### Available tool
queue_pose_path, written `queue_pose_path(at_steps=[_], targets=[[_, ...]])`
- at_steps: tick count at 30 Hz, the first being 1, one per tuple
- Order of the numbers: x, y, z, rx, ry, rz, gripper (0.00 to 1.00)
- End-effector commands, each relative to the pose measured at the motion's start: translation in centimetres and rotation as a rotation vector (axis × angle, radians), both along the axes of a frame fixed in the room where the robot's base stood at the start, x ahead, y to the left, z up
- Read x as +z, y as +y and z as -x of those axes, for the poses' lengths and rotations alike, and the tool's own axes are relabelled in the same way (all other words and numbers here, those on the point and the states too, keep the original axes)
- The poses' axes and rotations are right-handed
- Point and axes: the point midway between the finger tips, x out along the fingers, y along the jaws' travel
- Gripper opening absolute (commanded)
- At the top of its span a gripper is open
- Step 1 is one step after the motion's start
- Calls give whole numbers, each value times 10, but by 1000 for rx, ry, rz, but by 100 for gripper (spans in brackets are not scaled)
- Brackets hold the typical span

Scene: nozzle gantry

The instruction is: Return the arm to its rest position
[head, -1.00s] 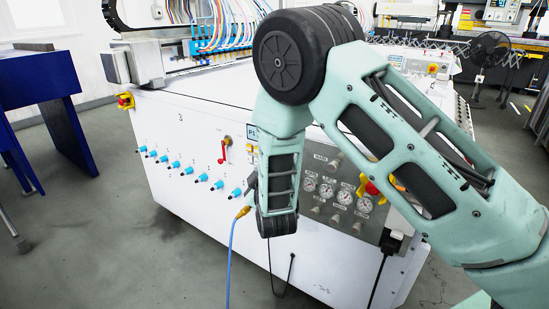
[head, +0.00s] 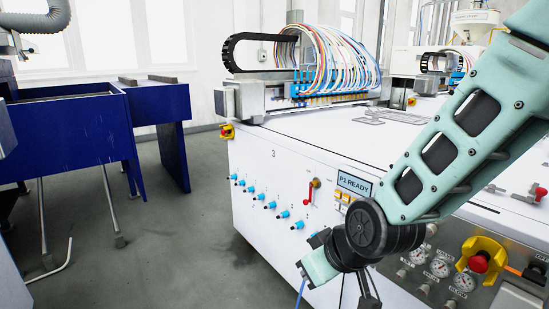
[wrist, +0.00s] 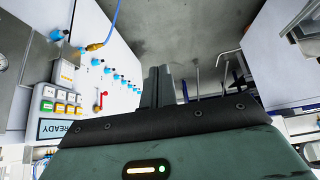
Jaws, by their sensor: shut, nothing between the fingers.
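My arm (head: 470,150) comes in from the upper right in the head view and reaches down to a dark round joint (head: 368,228) in front of the white machine. Below that joint a short mint part points to the lower left, and I cannot make out the fingers there. In the wrist view my gripper (wrist: 157,76) is shut and empty, with its two dark fingers together. They point past the machine's front panel, with open grey floor beyond. No object is held.
The white machine (head: 262,160) stands close behind my arm, with blue valves (head: 270,205), a red lever (head: 311,190), a "P1 READY" sign (head: 354,184), gauges (head: 440,268) and a red stop button (head: 479,262). A blue hose (head: 300,293) hangs near my wrist. Blue tables (head: 75,135) stand left; floor between is free.

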Motion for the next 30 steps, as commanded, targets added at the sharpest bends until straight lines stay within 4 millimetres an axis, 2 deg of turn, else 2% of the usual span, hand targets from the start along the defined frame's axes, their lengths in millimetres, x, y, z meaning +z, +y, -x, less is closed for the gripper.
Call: queue_pose_path(at_steps=[1, 3, 6, 9, 14, 16, 23, 30], targets=[[9, -1, 29, 24, 71, 9, 0], [15, -6, 66, 50, 170, 40, 0], [22, -20, 110, 71, 282, 103, 0], [28, -37, 147, 76, 368, 173, 0], [37, -70, 196, 63, 473, 303, 0], [57, -72, 199, 59, 487, 315, 0], [106, -71, 198, 59, 486, 312, 0], [175, -71, 198, 59, 485, 311, 0]])
